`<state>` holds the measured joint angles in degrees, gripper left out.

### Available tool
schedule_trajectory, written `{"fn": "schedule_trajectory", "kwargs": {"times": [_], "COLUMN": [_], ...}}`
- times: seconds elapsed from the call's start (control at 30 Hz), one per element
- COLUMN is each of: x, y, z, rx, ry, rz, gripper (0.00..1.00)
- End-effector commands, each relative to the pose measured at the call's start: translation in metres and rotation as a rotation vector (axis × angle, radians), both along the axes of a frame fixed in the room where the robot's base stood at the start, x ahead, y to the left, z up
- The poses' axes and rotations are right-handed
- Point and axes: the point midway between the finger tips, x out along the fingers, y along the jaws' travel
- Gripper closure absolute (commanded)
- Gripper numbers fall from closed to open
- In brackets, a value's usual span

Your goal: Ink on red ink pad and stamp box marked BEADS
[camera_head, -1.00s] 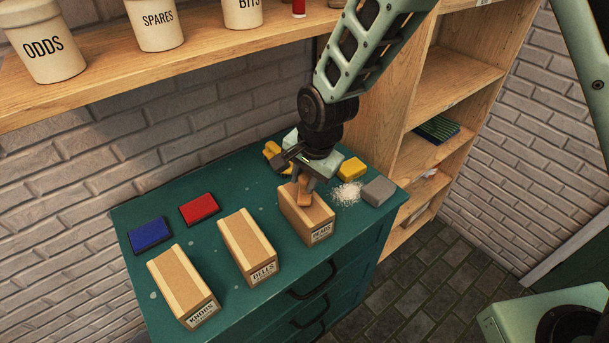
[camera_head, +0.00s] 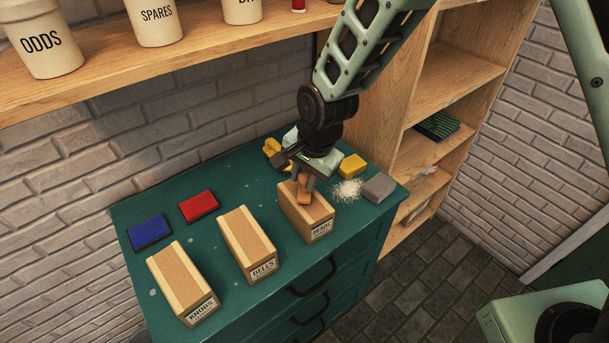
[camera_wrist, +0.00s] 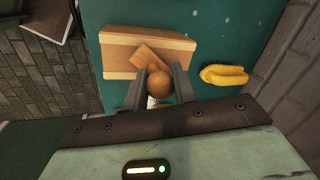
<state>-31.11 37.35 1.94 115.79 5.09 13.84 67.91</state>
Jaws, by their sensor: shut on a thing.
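The box marked BEADS (camera_head: 318,222) stands at the right of the green cabinet top, its label facing the front. My gripper (camera_head: 305,184) is above this box, shut on a wooden stamp (camera_head: 304,197). In the wrist view the stamp's round knob (camera_wrist: 160,84) is between the two fingers, and its block (camera_wrist: 150,56) overlaps the box top (camera_wrist: 117,52). I cannot tell whether the stamp touches the box. No mark shows on the part of the top in view. The red ink pad (camera_head: 199,206) lies at the back left, open-faced and clear of my gripper.
A blue ink pad (camera_head: 149,231) lies left of the red one. Boxes marked BELLS (camera_head: 247,245) and KNOBS (camera_head: 183,283) stand to the left. A yellow block (camera_head: 353,166), a white shredded heap (camera_head: 347,191) and a grey block (camera_head: 379,188) lie at right.

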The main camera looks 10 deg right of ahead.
Motion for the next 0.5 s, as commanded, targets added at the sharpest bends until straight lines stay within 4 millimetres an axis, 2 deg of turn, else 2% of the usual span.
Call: {"fn": "schedule_trajectory", "kwargs": {"times": [0.5], "x": [0.0], "y": [0.0], "z": [-0.0066], "rx": [0.0], "ry": [0.0], "rz": [0.0], "gripper": [0.88]}}
